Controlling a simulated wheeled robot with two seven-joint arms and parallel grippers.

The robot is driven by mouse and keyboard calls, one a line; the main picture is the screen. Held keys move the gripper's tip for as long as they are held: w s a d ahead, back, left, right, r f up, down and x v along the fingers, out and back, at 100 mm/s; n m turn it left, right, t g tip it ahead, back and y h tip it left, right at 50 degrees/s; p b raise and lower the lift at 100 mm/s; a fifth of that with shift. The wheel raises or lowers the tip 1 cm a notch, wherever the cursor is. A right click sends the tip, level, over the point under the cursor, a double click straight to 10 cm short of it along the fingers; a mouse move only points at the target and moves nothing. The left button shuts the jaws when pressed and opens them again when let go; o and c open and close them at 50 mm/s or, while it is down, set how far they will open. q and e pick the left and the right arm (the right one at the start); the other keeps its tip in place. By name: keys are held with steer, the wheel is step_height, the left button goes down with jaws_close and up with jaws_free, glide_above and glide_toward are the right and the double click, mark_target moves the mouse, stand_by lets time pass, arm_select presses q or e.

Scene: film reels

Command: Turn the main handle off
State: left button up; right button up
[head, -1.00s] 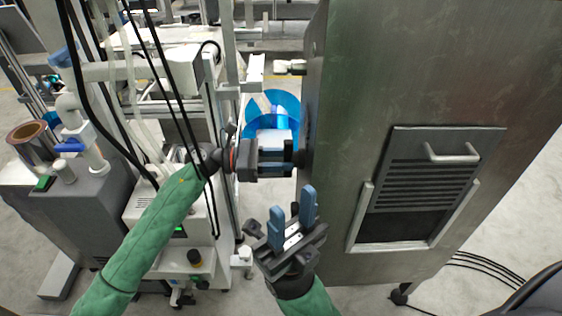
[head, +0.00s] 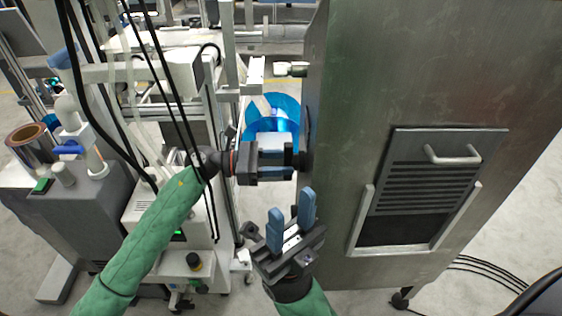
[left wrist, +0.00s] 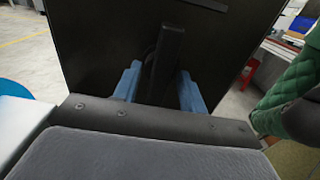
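A dark handle (left wrist: 165,62) stands out from a dark panel in the left wrist view. In the head view, a dark part at the left side of the metal cabinet (head: 345,80) may be the same handle (head: 304,160). My left gripper (head: 288,158) is at that side, pointing right. Its two blue fingers (left wrist: 158,88) are apart, one on each side of the handle, with visible gaps beside it. The handle's base is partly hidden. My right gripper (head: 291,202) is lower, open and empty, fingers pointing up, left of the cabinet.
A white machine (head: 180,220) with cables and posts stands left, close to my left arm. A blue round object (head: 285,107) is behind my left gripper. A grey unit with a film roll (head: 28,142) is far left. The cabinet front has a vented panel (head: 430,180).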

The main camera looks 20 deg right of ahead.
arm_select(q)
steer(key=v, duration=0.7)
steer(key=shift+a, duration=0.4)
steer(key=shift+w, duration=0.1)
